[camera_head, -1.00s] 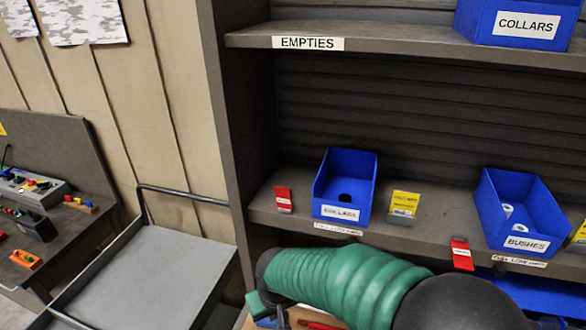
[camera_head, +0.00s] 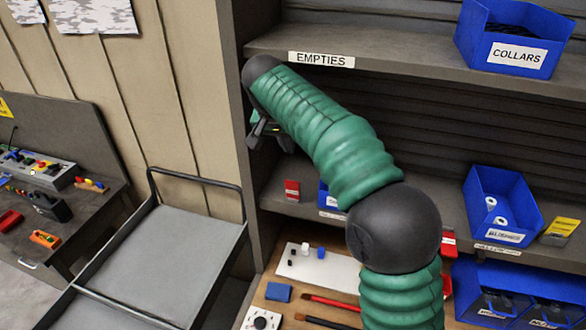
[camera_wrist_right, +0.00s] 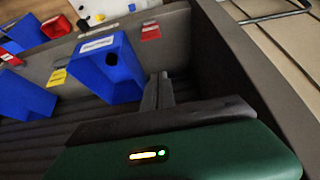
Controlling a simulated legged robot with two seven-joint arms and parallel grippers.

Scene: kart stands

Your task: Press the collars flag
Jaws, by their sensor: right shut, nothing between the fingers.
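The red collars flag (camera_head: 292,190) stands on the middle shelf near its left end. It also shows in the right wrist view (camera_wrist_right: 150,32). Beside it is the blue collars bin (camera_head: 325,198), mostly hidden behind my right arm; the wrist view shows it better (camera_wrist_right: 106,68), with a dark round thing inside. My right gripper (camera_head: 258,134) is shut and empty, above the middle shelf near the left upright. In the wrist view its fingertips (camera_wrist_right: 158,82) are beside the bin and apart from the flag. My left gripper is not in view.
An upper shelf (camera_head: 390,62) marked EMPTIES holds another collars bin (camera_head: 515,40). A bushes bin (camera_head: 500,205) and a yellow card (camera_head: 560,230) stand to the right. A grey cart (camera_head: 185,240) is at left. Below is a board (camera_head: 335,270) with small parts and tools.

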